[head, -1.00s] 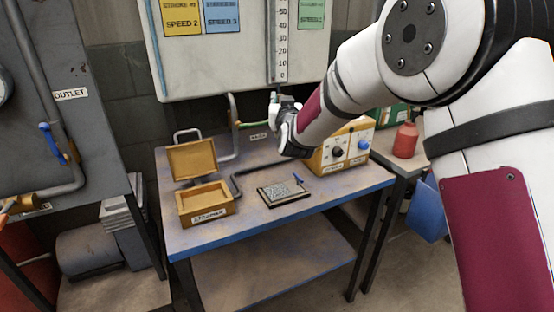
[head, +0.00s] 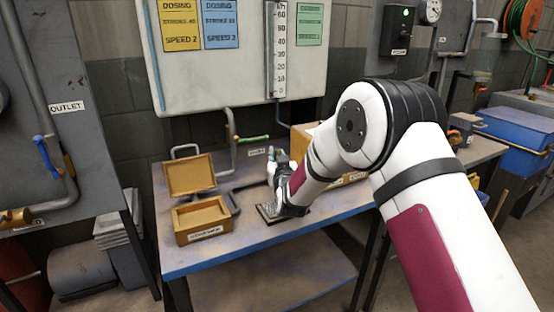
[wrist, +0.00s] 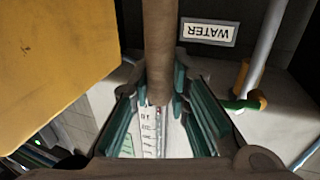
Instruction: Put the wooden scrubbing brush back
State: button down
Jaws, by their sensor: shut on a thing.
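My gripper (head: 273,164) is over the back middle of the workbench in the head view. In the wrist view my gripper (wrist: 160,88) is shut, its teal-lined fingers on either side of a round brown wooden handle (wrist: 160,42), which I take to be the scrubbing brush's. The handle runs up out of the wrist picture, so its far end and any bristles are not seen. In the head view I cannot make out the brush; my wrist and arm cover much of that area.
An open yellow box (head: 200,217) with raised lid stands left on the workbench (head: 215,258). A flat dark-edged tray (head: 268,212) lies partly behind my wrist. A yellow control box (head: 301,140) is behind my arm. A pipe with a green-handled valve (head: 250,138) runs behind the bench.

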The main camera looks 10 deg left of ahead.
jog(key=shift+w+a+f, duration=0.1)
jog(key=shift+w+f, duration=0.45)
jog(key=shift+f, duration=0.1)
jog(key=shift+f+b, duration=0.15)
jog(key=shift+b, duration=0.15)
jog(key=c, duration=1.5)
grip_release()
jog(key=shift+r, duration=0.2)
jog(key=shift+s, duration=0.3)
jog(key=p+v, duration=0.1)
jog(key=v, duration=1)
jog(key=shift+s, duration=0.2)
